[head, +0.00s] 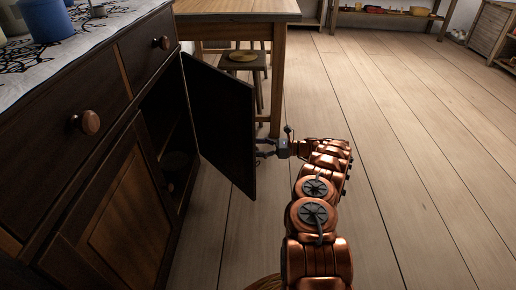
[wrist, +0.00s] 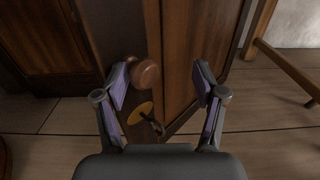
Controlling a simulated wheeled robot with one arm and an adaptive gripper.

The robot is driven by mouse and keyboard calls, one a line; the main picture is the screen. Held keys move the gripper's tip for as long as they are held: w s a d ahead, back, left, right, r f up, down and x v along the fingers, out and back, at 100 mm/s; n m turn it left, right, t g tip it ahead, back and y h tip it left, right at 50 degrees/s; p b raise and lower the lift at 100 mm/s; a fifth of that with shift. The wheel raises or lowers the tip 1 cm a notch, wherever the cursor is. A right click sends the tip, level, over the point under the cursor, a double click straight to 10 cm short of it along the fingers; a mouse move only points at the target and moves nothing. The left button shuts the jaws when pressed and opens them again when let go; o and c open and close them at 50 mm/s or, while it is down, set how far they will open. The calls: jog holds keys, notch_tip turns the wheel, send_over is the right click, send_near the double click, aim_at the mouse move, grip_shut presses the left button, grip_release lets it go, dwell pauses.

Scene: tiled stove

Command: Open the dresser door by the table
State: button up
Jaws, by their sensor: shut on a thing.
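The dresser door (head: 222,122) by the table stands wide open, its dark inner face toward the head camera. The dresser (head: 95,150) is at the left, its opened compartment dark inside. My gripper (head: 262,147) is at the door's free edge. In the wrist view my gripper (wrist: 160,92) has its fingers well apart, with part of the door (wrist: 185,60) between them. A round wooden knob (wrist: 146,74) shows by the left finger, above a brass plate (wrist: 138,113) with a key (wrist: 152,124). The exact contact of the fingers is hard to see.
The wooden table (head: 235,10) stands just behind the door, with a stool (head: 243,62) partly under it. The dresser's other door (head: 125,215) is closed. A blue container (head: 46,20) stands on top. The plank floor (head: 400,150) at the right is clear.

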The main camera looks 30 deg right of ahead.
jog(key=v, duration=1.2)
jog(key=shift+w+r, duration=0.1)
dwell(0.4)
